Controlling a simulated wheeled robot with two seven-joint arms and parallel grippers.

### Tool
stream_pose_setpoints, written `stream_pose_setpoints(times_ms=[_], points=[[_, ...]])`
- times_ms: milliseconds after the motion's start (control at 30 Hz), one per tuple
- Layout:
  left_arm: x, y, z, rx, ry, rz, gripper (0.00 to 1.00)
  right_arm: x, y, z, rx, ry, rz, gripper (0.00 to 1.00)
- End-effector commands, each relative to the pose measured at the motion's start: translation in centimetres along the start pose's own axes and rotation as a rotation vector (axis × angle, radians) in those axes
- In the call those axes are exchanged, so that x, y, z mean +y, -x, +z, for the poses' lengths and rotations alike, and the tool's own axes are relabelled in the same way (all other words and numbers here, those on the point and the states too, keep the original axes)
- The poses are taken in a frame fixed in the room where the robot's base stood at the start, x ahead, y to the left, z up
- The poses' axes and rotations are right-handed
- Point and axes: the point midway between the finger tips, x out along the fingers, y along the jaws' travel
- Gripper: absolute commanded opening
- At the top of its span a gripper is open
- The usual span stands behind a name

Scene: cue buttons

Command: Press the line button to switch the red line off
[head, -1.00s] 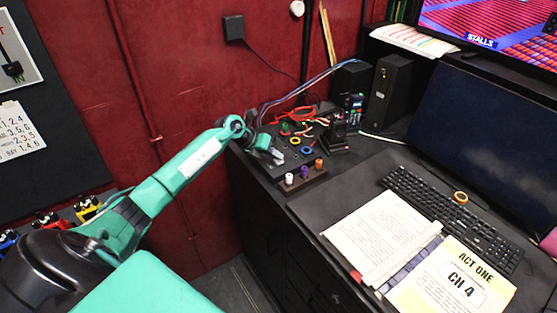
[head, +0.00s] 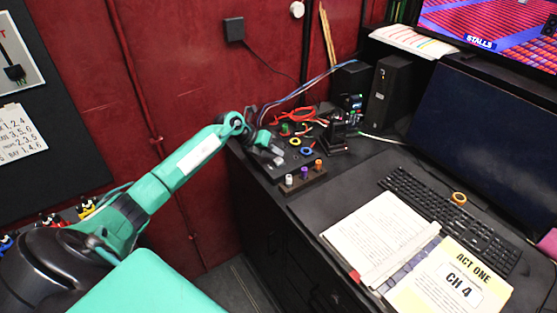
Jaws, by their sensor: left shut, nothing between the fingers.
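My left gripper (head: 279,159) is shut and empty, low over the dark board (head: 262,167) at the back left corner of the desk. I cannot tell whether its fingertips touch the board. Small white (head: 289,180), purple (head: 304,173) and orange (head: 318,165) pegs stand in a row on a dark block (head: 305,183), just in front of the gripper. A blue ring (head: 307,151) and a yellow ring (head: 295,142) lie to its right. I cannot make out the line button or a lit red line; the gripper may hide part of the board. My right gripper is out of view.
Red cables (head: 298,114) and a black device (head: 337,138) sit behind the rings. A black box speaker (head: 389,90) stands further right. A keyboard (head: 450,220), open papers (head: 375,235) and a yellow script (head: 450,283) cover the front desk. A red wall (head: 190,80) is behind.

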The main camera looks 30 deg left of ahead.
Motion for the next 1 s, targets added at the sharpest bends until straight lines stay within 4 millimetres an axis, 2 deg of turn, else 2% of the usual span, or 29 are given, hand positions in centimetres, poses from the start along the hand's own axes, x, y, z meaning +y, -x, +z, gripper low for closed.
stream_pose_setpoints(times_ms=[533,1000], points=[[-2.4,3.4,2.5,0.000,-0.001,0.001,0.00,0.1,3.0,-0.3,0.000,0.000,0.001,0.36],[-2.5,3.5,2.5,0.000,0.000,0.000,0.00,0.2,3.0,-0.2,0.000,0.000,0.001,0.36]])
